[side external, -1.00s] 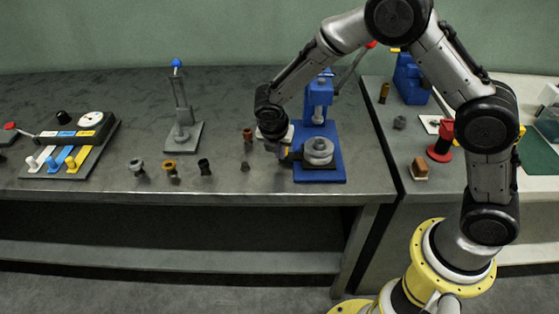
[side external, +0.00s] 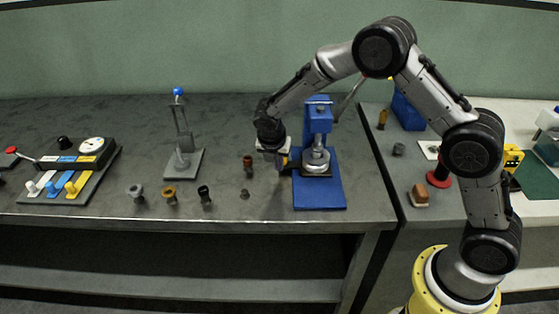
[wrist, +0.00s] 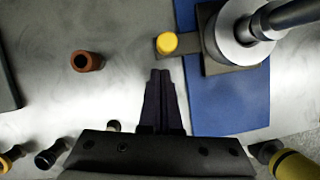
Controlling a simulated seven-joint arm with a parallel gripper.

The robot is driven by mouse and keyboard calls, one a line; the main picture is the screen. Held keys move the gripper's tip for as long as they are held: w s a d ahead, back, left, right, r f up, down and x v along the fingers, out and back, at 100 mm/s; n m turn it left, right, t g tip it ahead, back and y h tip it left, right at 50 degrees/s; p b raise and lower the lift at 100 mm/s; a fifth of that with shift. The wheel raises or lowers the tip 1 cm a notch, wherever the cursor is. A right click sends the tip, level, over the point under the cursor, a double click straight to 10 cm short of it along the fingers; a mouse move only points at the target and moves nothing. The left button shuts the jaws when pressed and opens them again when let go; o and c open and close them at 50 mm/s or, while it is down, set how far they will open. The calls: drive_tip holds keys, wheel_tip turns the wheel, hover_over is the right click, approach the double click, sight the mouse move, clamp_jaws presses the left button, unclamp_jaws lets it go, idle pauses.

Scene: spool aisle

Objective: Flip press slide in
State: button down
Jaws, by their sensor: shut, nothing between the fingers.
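The blue press (side external: 319,120) stands at the right end of the grey bench, on a blue base plate (side external: 319,193). Its dark slide (side external: 316,171) carries a round metal disc (side external: 315,161) and sits under the press ram, with bare blue plate in front. In the wrist view, the slide's handle ends in a yellow knob (wrist: 166,43) at the left of the disc (wrist: 232,38). My gripper (wrist: 161,76) is shut and empty, its fingertips just short of the knob, apparently not touching. In the side view, my gripper (side external: 281,170) is at the press's left.
A red-brown spool (side external: 247,162) stands left of my gripper. Several small parts line the bench front, including an orange-rimmed one (side external: 169,194). A blue-knobbed stand (side external: 183,145) and a lever panel (side external: 75,165) are farther left.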

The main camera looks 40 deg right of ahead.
drive_tip(key=shift+s+a, duration=0.3)
drive_tip(key=shift+a, duration=0.2)
drive_tip(key=shift+s+a, duration=0.25)
drive_tip(key=shift+a, duration=0.2)
drive_tip(key=v, duration=1)
